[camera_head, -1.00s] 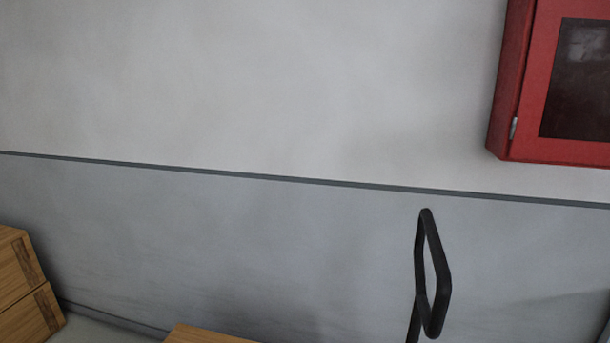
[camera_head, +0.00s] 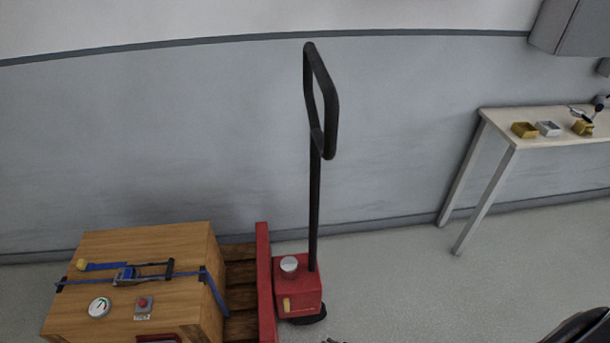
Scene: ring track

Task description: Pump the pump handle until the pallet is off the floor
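The pump handle (camera_head: 314,190) is a tall black bar with a loop grip at its top. It stands nearly upright on a red pump housing (camera_head: 298,289). A red frame piece (camera_head: 265,285) stands left of the housing. The wooden pallet (camera_head: 240,275) shows partly between that frame and a wooden crate (camera_head: 150,250); its underside and the floor beneath it are hidden. At the bottom right edge a dark part that may be mine shows, apart from the handle. Neither gripper's fingers can be seen, and nothing holds the handle.
A light table (camera_head: 545,141) with small yellow and white trays stands at the right. A grey cabinet (camera_head: 572,28) hangs above it. The crate carries a blue strap, a gauge (camera_head: 99,307) and a red button (camera_head: 143,302). Grey floor right of the pump is clear.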

